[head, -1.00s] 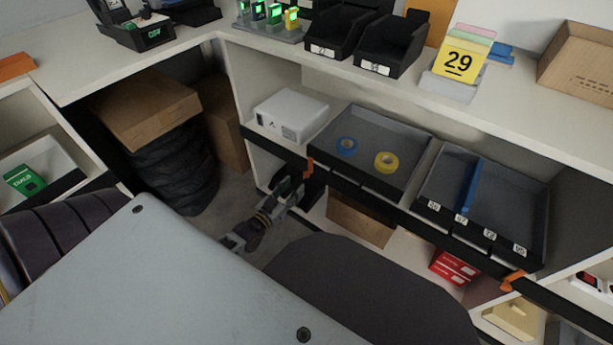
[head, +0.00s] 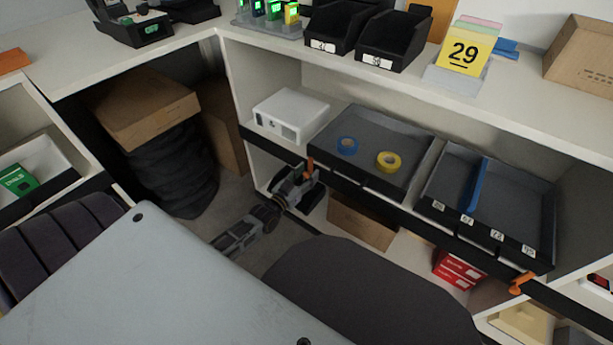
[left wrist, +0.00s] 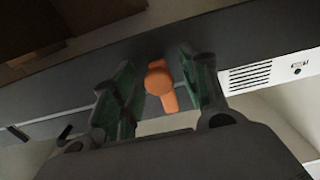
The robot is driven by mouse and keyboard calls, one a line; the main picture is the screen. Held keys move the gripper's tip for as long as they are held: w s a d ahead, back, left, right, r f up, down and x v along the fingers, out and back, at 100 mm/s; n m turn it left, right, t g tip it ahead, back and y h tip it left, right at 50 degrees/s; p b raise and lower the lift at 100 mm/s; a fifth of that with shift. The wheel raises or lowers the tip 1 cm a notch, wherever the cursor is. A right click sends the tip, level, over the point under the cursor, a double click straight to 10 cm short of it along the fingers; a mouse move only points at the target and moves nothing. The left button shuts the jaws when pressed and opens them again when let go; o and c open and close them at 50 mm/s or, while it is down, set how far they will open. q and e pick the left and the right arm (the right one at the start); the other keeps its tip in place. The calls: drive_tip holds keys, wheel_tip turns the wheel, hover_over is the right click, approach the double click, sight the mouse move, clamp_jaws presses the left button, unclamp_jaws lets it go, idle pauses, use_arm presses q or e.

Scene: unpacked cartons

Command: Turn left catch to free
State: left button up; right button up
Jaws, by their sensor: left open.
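The left catch is an orange lever (head: 309,168) on the dark front rail of the shelf, below the white box. A second orange catch (head: 521,283) is on the rail at the right. My right gripper is not in view.
A grey tray (head: 365,125) with blue and yellow tape rolls and a divided tray (head: 520,195) sit above the rail. The white box (head: 290,115) stands left of them. A cardboard box (head: 362,222) and a red box (head: 458,270) are below.

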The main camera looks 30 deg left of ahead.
use_arm(q)
drive_tip(key=shift+w, duration=0.1)
clamp_jaws()
idle(0.3)
